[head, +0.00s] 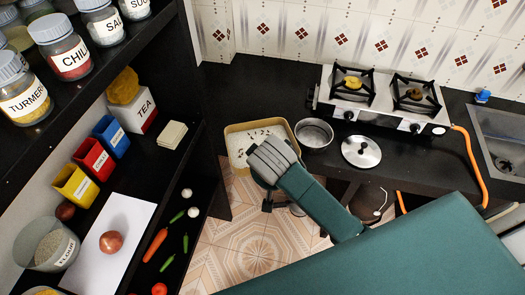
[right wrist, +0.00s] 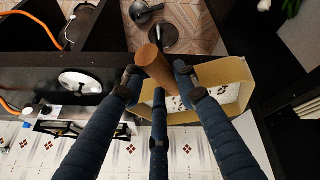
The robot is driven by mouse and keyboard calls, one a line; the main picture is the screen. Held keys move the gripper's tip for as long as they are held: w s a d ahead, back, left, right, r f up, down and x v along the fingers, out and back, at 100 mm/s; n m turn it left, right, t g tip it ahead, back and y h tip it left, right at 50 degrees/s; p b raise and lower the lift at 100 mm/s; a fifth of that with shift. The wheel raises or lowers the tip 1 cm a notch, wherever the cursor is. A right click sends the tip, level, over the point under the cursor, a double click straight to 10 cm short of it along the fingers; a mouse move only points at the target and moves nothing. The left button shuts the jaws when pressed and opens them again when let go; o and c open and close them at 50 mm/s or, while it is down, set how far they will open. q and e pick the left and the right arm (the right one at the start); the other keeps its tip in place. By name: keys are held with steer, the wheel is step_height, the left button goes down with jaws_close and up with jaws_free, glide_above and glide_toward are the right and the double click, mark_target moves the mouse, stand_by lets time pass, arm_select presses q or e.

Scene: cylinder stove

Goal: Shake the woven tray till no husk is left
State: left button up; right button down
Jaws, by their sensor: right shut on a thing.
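The woven tray (head: 233,131) is tan with a raised rim and holds white grains with dark specks scattered over them. It is in the middle of the head view, by the counter's front edge, and also shows in the right wrist view (right wrist: 239,73). My right gripper (right wrist: 155,77) has its fingers closed around a brown cylindrical handle (right wrist: 152,62) beside the tray's wall. The join between handle and tray is hidden. In the head view my right gripper (head: 268,165) covers the tray's near right corner. My left gripper is not in view.
A steel pot (head: 313,135) stands close right of the tray, with a lid (head: 361,152) beside it. A two-burner stove (head: 381,101) with an orange hose (head: 470,155) is behind. Shelves with jars and a TEA box (head: 143,108) stand left. The counter behind the tray is clear.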

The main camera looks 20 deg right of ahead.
steer(key=s+d, duration=0.1)
steer(key=d, duration=0.2)
steer(key=s+d, duration=0.1)
steer(key=shift+s+d, duration=0.3)
steer(key=shift+w+a, duration=0.1)
steer(key=shift+a, duration=0.05)
steer(key=shift+w+a, duration=0.4)
steer(key=shift+a, duration=0.3)
steer(key=shift+w+a, duration=0.4)
steer(key=shift+a, duration=0.3)
steer(key=shift+w+a, duration=0.4)
steer(key=shift+a, duration=0.3)
steer(key=shift+s+d, duration=0.45)
steer(key=shift+d, duration=0.3)
steer(key=shift+s+d, duration=0.4)
steer(key=shift+d, duration=0.35)
steer(key=shift+s+d, duration=0.45)
steer(key=shift+d, duration=0.3)
